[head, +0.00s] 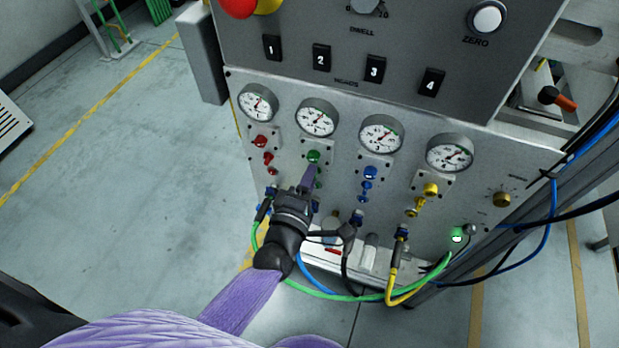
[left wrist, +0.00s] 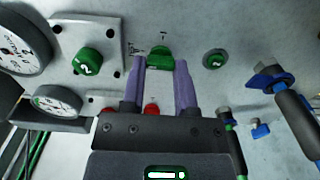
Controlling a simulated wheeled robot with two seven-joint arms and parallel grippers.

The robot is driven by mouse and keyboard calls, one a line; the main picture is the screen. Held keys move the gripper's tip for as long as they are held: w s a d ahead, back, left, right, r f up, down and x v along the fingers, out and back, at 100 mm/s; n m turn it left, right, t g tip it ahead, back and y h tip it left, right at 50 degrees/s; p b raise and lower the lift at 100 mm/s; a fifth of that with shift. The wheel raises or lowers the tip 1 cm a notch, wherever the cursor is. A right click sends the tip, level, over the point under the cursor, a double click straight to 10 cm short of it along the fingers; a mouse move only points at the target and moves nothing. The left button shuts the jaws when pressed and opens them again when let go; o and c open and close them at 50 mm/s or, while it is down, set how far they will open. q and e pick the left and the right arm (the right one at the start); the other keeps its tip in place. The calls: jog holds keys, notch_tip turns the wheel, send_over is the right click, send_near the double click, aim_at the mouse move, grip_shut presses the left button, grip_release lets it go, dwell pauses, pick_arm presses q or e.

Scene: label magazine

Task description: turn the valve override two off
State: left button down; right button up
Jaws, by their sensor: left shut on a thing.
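My left gripper (head: 309,178) reaches up to the second column of the valve panel (head: 335,190). In the left wrist view its two purple fingers (left wrist: 160,66) are shut on a small green override lever (left wrist: 160,57), one finger on each side. A green knob marked 2 (left wrist: 88,62) sits on a square plate beside it; it also shows in the head view (head: 314,156), just above the fingertips. In the head view the gripper hides the green lever. My right gripper is in neither view.
Red (head: 268,157), blue (head: 367,184) and yellow (head: 416,205) levers stand in the neighbouring columns. A row of gauges (head: 317,117) sits above. Green and yellow hoses (head: 393,285) hang below the panel.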

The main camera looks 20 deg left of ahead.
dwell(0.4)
pick_arm(q)
jog(key=shift+c, duration=1.9)
grip_release()
jog(key=s+p, duration=0.1)
jog(key=s, duration=0.9)
jog(key=shift+a+p, duration=0.2)
jog(key=shift+p, duration=0.15)
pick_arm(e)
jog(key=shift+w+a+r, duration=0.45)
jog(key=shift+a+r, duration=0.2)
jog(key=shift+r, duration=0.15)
